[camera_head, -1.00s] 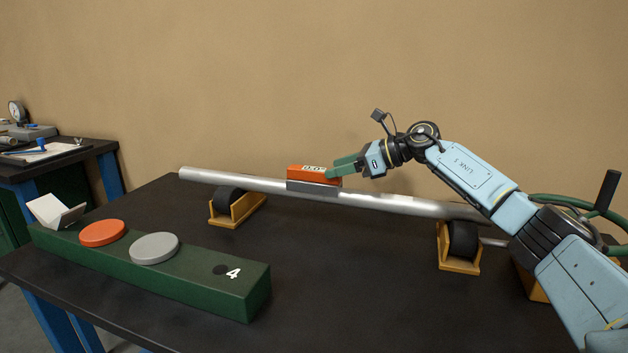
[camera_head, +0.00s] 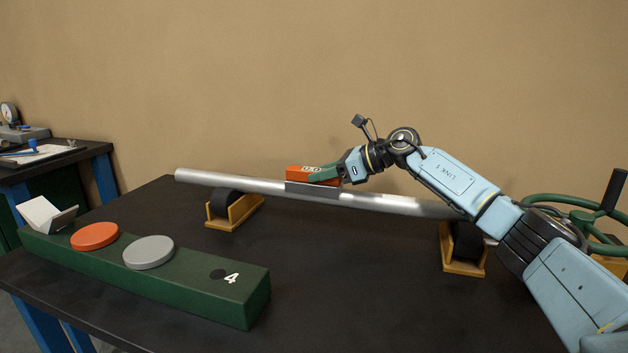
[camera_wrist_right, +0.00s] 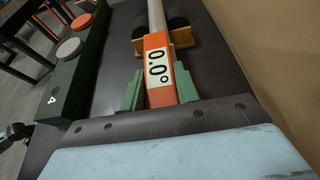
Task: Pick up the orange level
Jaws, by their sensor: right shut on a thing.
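The orange level (camera_head: 303,174) sits on top of the long metal tube (camera_head: 400,203), with a grey base along its lower side. In the right wrist view the level (camera_wrist_right: 158,68) shows a display reading 0.0°. My right gripper (camera_head: 325,174) has its green fingers on both sides of the level's near end and is shut on it. In the right wrist view the right gripper's fingers (camera_wrist_right: 158,92) flank the orange body. The level still appears to rest on the tube.
The tube lies on wooden roller stands (camera_head: 235,209), another (camera_head: 463,250) at the right. A green block (camera_head: 200,290) at the front left carries an orange disc (camera_head: 95,236), a grey disc (camera_head: 148,252) and a white angled piece (camera_head: 42,216). The table's middle front is clear.

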